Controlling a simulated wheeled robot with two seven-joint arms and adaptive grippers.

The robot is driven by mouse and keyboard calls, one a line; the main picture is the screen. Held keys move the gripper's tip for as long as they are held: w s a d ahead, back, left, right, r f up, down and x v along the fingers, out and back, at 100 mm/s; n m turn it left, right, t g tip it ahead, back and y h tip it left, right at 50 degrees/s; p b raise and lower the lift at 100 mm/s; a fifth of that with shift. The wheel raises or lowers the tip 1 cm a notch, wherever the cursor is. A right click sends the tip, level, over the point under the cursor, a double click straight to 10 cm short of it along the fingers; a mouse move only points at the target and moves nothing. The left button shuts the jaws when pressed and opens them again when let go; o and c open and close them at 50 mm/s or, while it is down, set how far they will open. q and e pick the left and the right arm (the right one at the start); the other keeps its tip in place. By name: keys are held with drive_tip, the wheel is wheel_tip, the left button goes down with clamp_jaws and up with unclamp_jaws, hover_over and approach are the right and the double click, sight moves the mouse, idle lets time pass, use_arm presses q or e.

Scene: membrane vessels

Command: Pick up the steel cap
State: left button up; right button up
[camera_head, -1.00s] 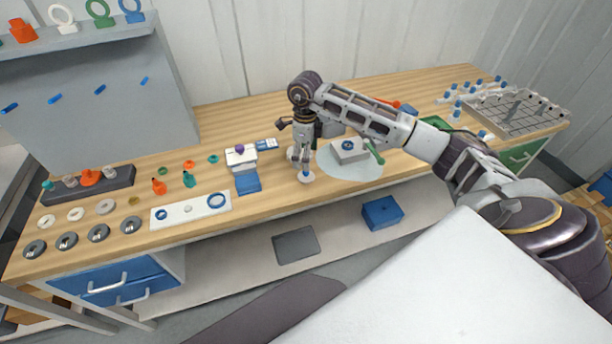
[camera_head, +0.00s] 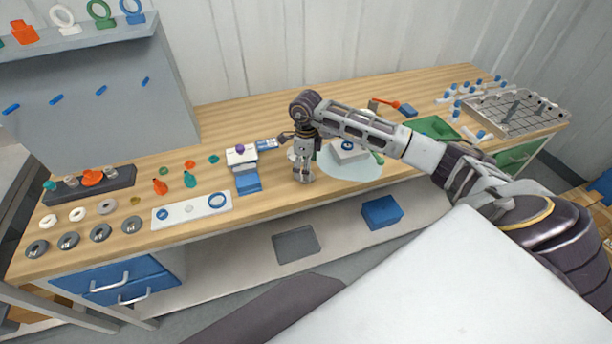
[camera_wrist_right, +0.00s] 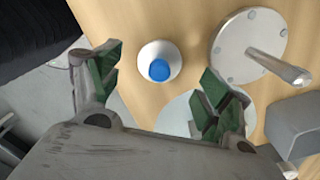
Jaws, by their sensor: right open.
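My right gripper (camera_head: 303,178) points down over the front part of the bench, left of the pale round mat (camera_head: 365,170). In the right wrist view its green-padded fingers (camera_wrist_right: 158,78) are open and empty. A round grey metal plate (camera_wrist_right: 231,48) with a stem and small dots around its rim lies beyond the right finger; it looks like the steel cap. A white round piece with a blue top (camera_wrist_right: 159,68) stands between the finger lines, apart from both. In the head view my gripper mostly hides both pieces. My left gripper is not in view.
A white block with a blue ring (camera_head: 348,149) is on the mat. A blue block (camera_head: 248,182) and a white tray with rings (camera_head: 190,211) lie to the left. A wire rack (camera_head: 515,112) and green tray (camera_head: 432,128) are at the right.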

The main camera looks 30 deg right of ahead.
wheel_tip(320, 180, down, 3)
drive_tip(key=shift+s+r+p, duration=0.1)
drive_tip(key=shift+r+p, duration=0.05)
drive_tip(key=shift+p, duration=0.15)
drive_tip(key=shift+f, duration=0.55)
drive_tip(key=shift+c, duration=0.4)
drive_tip(key=c, duration=1.1)
drive_tip(key=shift+c, duration=0.2)
drive_tip(key=shift+r, duration=0.2)
